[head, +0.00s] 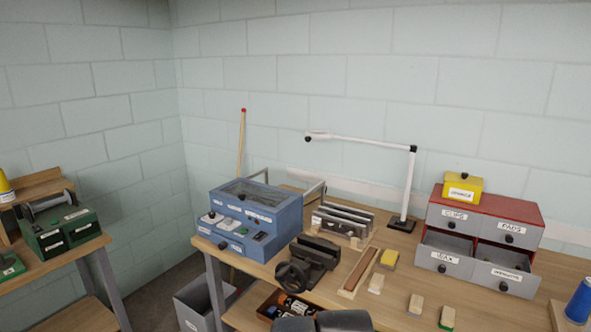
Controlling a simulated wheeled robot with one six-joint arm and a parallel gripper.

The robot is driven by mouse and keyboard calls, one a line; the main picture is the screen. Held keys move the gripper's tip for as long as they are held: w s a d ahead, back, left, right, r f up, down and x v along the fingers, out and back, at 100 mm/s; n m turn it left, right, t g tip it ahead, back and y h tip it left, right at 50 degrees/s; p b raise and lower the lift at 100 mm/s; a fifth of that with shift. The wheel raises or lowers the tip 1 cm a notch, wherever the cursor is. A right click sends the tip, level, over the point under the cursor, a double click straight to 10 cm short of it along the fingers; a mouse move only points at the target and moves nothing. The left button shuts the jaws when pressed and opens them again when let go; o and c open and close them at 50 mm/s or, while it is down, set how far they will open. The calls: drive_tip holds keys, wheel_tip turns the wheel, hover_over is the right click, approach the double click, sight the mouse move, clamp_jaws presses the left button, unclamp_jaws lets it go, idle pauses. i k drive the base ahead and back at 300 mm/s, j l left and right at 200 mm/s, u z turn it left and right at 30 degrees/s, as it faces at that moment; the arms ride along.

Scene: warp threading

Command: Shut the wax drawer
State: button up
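The wax drawer (429,260) is the lower left drawer of a red cabinet with grey drawer fronts (486,191) on the right of the workbench. Its front carries a "WAX" label and a dark round knob (441,268). It stands pulled out, and its dark inside shows above the front. My gripper does not show in the head view. Only dark grey rounded shapes, likely part of my arm, rise at the bottom edge.
The lower right drawer (520,283) also stands out; the clips (433,217) and pads (529,240) drawers above look shut. A yellow box (462,188) is on top. Brushes or blocks (416,303) lie before the cabinet. A vise (310,260) and blue machine (257,218) stand left, a blue cup (579,300) right.

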sight(447, 255)
drive_tip(key=i+l, duration=0.1)
drive_tip(key=l, duration=0.5)
drive_tip(key=i+l, duration=0.1)
drive_tip(key=l, duration=0.45)
drive_tip(key=i+l, duration=0.1)
drive_tip(key=l, duration=0.5)
drive_tip(key=u, duration=0.05)
